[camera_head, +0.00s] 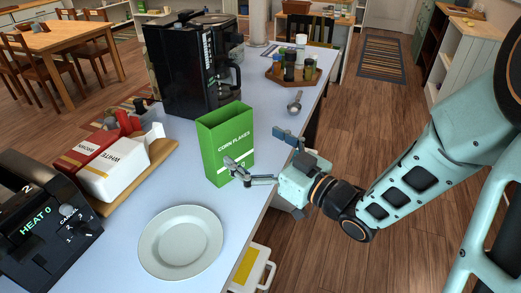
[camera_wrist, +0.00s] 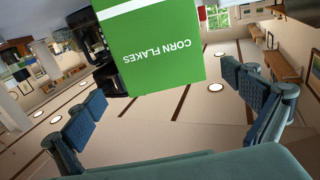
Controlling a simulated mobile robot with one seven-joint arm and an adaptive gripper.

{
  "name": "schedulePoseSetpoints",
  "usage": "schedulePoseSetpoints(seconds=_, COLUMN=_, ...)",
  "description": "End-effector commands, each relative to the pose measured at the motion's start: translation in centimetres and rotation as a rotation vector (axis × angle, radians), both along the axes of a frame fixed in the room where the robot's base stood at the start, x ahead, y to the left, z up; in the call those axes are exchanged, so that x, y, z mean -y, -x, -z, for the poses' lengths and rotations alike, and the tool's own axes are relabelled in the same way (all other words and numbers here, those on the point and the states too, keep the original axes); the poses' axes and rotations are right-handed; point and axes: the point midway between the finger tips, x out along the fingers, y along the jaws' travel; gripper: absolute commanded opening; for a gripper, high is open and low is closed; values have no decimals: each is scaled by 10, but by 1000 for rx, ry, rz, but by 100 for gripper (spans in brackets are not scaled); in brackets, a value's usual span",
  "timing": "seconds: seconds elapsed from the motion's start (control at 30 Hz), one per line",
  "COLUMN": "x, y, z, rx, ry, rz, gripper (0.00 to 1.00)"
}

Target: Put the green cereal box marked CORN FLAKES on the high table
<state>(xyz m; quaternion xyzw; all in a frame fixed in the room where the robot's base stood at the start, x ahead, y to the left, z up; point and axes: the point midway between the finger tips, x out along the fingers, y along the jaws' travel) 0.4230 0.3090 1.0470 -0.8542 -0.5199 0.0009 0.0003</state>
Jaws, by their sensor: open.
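The green CORN FLAKES cereal box (camera_head: 226,143) stands upright near the right edge of a long pale table (camera_head: 272,125). My gripper (camera_head: 258,153) is open at the right side of the box, reaching in from beyond the table edge. One finger is in front of the box's lower right part; the other is off to its right. In the wrist view the box (camera_wrist: 155,48) appears upside down between and beyond the open fingers (camera_wrist: 165,100). I cannot tell whether a finger touches it. Which table is the high table is not clear from the pictures.
A white plate (camera_head: 181,242) lies in front of the box. A black coffee machine (camera_head: 190,65) stands behind it, bread packs (camera_head: 113,168) on a board to the left, a toaster (camera_head: 40,220) front left. A metal scoop (camera_head: 295,103) and jar tray (camera_head: 278,76) are farther back.

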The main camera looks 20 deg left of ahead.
Motion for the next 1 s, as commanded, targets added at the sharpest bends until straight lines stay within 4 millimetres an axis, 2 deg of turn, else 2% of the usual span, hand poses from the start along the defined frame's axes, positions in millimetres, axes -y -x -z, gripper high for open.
schedulePoseSetpoints(seconds=0.5, x=21, y=10, z=2, rx=5, ry=-1, rz=-2, gripper=100)
schedulePoseSetpoints(seconds=1.0, x=24, y=13, z=0, rx=1, ry=0, rz=-1, gripper=100)
